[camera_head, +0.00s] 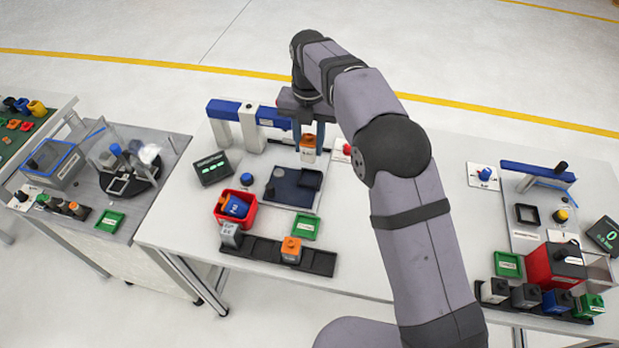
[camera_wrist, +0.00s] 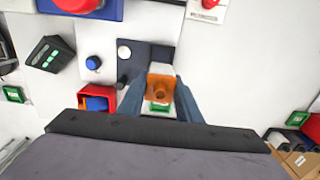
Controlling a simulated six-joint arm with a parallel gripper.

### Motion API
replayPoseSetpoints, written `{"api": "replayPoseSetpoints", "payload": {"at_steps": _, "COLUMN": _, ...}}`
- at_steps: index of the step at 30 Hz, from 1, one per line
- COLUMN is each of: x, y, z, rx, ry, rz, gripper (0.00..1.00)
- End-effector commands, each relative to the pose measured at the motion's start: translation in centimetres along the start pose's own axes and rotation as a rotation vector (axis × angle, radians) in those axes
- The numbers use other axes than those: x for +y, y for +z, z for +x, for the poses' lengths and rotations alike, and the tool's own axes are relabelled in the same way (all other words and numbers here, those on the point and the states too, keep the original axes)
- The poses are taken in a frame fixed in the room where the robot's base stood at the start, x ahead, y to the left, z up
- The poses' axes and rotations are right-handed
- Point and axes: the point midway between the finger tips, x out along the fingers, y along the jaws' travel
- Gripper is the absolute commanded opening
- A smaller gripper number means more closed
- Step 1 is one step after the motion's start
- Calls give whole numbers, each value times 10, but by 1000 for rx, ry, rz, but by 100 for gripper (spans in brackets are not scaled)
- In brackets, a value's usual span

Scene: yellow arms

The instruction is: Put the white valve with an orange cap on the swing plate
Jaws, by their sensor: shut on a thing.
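My gripper (camera_head: 306,132) is shut on the white valve with an orange cap (camera_head: 308,150) and holds it upright above the middle table, just behind the dark plate. In the wrist view my gripper (camera_wrist: 160,95) has a finger on each side of the orange cap (camera_wrist: 160,86). The flat dark blue plate (camera_head: 286,194), which looks like the swing plate, lies in front of the valve. A black square frame sits at its right rear corner and a dark knob at its left. In the wrist view the valve and gripper partly hide this plate (camera_wrist: 134,66).
A red bin (camera_head: 251,222) with blue and orange parts, a green tray (camera_head: 306,228) and a black rack (camera_head: 262,252) holding an orange block stand in front. A blue-and-white gantry (camera_head: 236,112) stands behind. A blue button (camera_head: 247,179) and a display (camera_head: 212,168) are left.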

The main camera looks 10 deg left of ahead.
Motion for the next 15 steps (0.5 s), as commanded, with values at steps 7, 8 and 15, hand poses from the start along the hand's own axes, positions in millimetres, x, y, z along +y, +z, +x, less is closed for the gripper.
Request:
{"api": "replayPoseSetpoints", "payload": {"at_steps": 7, "x": 0, "y": 7, "z": 2, "rx": -1, "ry": 0, "rz": 0, "gripper": 7}}
{"api": "replayPoseSetpoints", "payload": {"at_steps": 8, "x": 0, "y": 7, "z": 2, "rx": -1, "ry": 0, "rz": 0, "gripper": 7}}
{"api": "replayPoseSetpoints", "payload": {"at_steps": 15, "x": 0, "y": 6, "z": 25, "rx": 3, "ry": -2, "rz": 0, "gripper": 7}}
